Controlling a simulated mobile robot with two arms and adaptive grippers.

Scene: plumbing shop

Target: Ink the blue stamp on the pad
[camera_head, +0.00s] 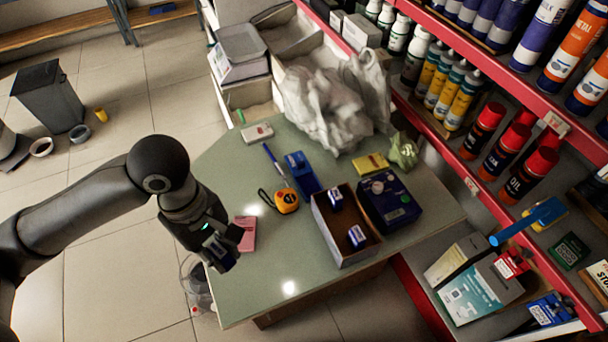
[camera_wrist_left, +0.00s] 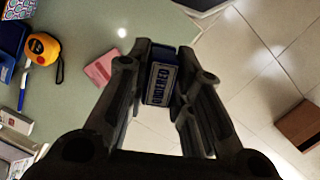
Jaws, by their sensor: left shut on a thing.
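My left gripper (camera_head: 221,258) is shut on a small blue block with a white printed label, which looks like the blue stamp (camera_wrist_left: 161,83). It is held between the fingertips, above the left edge of the counter (camera_head: 260,295). In the head view the fingers mostly hide the stamp. A blue flat item with a dark part (camera_head: 303,174) lies near the counter's middle and may be the ink pad; I cannot tell for sure. It shows partly at the left edge of the left wrist view (camera_wrist_left: 12,40). My right gripper is not in view.
A pink pad (camera_head: 247,233) lies beside the gripper. A yellow tape measure (camera_head: 286,201) and a blue pen (camera_head: 273,160) lie behind it. An open box (camera_head: 345,258) holds two small stamp-like items, with a dark blue device (camera_head: 388,203) alongside. The counter's front is clear.

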